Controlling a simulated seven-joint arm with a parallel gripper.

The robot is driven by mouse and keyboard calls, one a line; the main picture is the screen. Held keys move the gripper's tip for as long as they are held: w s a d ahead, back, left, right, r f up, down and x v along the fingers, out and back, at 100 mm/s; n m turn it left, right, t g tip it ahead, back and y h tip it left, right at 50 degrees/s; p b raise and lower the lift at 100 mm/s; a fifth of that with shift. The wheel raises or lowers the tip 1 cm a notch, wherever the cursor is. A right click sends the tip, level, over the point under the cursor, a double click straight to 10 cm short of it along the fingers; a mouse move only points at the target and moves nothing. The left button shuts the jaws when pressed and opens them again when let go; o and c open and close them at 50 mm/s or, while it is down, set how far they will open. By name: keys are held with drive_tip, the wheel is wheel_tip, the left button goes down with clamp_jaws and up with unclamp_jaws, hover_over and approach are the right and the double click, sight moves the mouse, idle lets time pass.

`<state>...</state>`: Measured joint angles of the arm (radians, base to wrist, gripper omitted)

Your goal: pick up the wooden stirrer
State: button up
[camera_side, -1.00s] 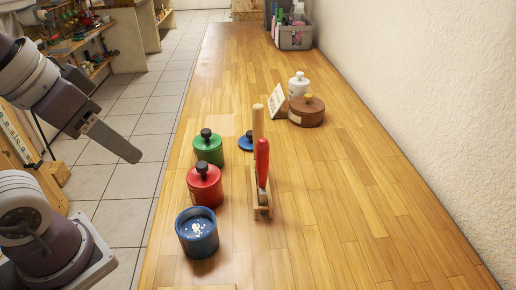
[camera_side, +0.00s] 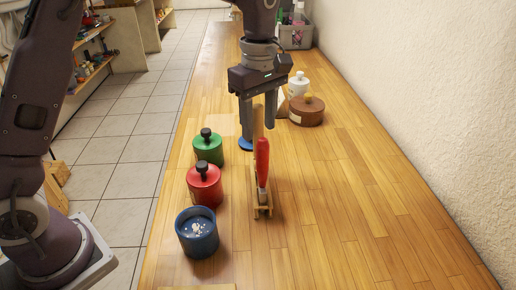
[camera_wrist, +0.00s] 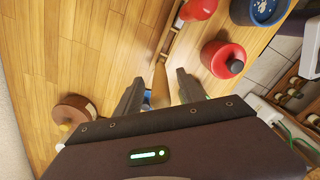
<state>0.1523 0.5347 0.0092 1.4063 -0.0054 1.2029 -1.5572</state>
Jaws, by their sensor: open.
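The wooden stirrer (camera_side: 258,122) is a pale stick, upright in a small wooden stand (camera_side: 262,212) beside a red-handled tool (camera_side: 262,160). My gripper (camera_side: 259,128) is open and points down, with its fingers around the height of the stirrer's upper part. In the wrist view the stirrer (camera_wrist: 160,88) shows between the two spread fingers (camera_wrist: 159,80), and neither finger clearly touches it. The red handle (camera_wrist: 198,9) lies farther out, toward the top. The stirrer's lower part is hidden behind the red-handled tool in the side view.
A green canister (camera_side: 208,150), a red canister (camera_side: 205,187) and an open blue canister (camera_side: 198,238) stand left of the stand. A blue lid (camera_side: 246,144) lies behind. A brown canister (camera_side: 306,112) and a white jar (camera_side: 298,84) stand back right. The right counter is clear.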

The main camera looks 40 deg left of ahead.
drive_tip(key=shift+f, duration=0.75)
clamp_jaws()
drive_tip(key=shift+r, duration=0.1)
